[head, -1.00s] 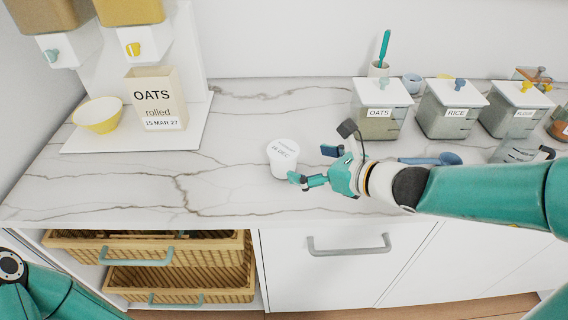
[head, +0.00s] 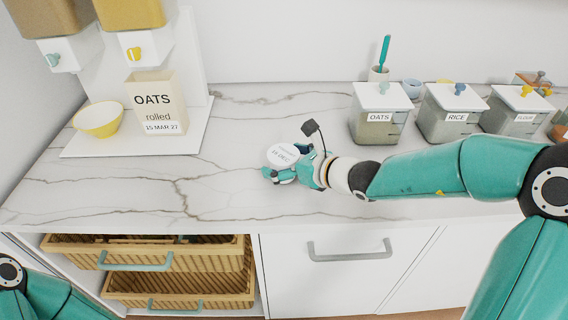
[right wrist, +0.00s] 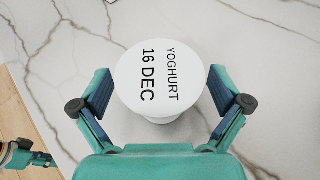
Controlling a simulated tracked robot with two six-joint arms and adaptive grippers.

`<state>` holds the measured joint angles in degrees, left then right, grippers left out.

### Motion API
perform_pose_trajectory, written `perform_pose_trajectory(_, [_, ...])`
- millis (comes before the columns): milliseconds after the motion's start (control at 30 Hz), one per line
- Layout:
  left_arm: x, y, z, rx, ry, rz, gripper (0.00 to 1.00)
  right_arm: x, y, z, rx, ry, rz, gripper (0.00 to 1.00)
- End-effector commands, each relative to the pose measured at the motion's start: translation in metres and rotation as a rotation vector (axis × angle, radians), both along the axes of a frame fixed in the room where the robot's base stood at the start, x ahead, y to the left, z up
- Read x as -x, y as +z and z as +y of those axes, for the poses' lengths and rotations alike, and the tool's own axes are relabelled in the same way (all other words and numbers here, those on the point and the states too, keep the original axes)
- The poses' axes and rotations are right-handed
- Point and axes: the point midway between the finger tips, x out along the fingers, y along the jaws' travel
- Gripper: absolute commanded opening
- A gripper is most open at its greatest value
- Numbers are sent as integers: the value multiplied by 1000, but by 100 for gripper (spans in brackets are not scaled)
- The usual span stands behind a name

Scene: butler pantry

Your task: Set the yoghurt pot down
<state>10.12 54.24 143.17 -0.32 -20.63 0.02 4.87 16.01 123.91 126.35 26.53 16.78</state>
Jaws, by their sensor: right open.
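The white yoghurt pot (head: 283,156) stands upright on the marble counter (head: 230,200), its lid reading "YOGHURT 16 DEC" in the right wrist view (right wrist: 160,75). My right gripper (head: 285,163) is open around the pot, with one finger on each side. In the right wrist view the fingers (right wrist: 162,98) show gaps to the lid on both sides. The lid hides most of the pot's body there. My left gripper is not in the head view; only part of my left arm shows at the lower left.
Oats, rice and flour canisters (head: 378,112) stand at the back right. An oats packet (head: 155,100) and a yellow bowl (head: 98,119) sit on a white board at the left. The counter between board and pot is clear. Basket drawers (head: 180,285) are below.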

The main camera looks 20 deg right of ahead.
Motion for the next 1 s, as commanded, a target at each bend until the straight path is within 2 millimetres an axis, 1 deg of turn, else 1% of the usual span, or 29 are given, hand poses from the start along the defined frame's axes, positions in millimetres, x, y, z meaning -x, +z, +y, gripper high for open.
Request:
perform_pose_trajectory(33, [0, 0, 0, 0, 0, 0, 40, 0, 0, 0, 0, 0, 0, 99])
perform_pose_trajectory(67, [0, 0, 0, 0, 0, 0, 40, 0, 0, 0, 0, 0, 0, 94])
perform_pose_trajectory(100, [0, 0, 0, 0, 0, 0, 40, 0, 0, 0, 0, 0, 0, 88])
perform_pose_trajectory(167, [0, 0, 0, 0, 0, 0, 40, 0, 0, 0, 0, 0, 0, 78])
perform_pose_trajectory(200, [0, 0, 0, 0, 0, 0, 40, 0, 0, 0, 0, 0, 0, 71])
perform_pose_trajectory(267, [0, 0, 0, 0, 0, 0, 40, 0, 0, 0, 0, 0, 0, 61])
perform_pose_trajectory(300, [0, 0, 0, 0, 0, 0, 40, 0, 0, 0, 0, 0, 0, 54])
perform_pose_trajectory(500, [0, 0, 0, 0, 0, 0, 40, 0, 1, 0, 0, 0, -2, 21])
perform_pose_trajectory(767, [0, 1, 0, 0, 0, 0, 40, 0, 3, 0, -1, 1, -2, 21])
perform_pose_trajectory(867, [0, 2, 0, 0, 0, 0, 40, 0, 8, 0, 0, 2, -3, 21])
perform_pose_trajectory(1000, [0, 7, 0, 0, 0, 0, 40, 0, 21, 0, -1, 2, -4, 21])
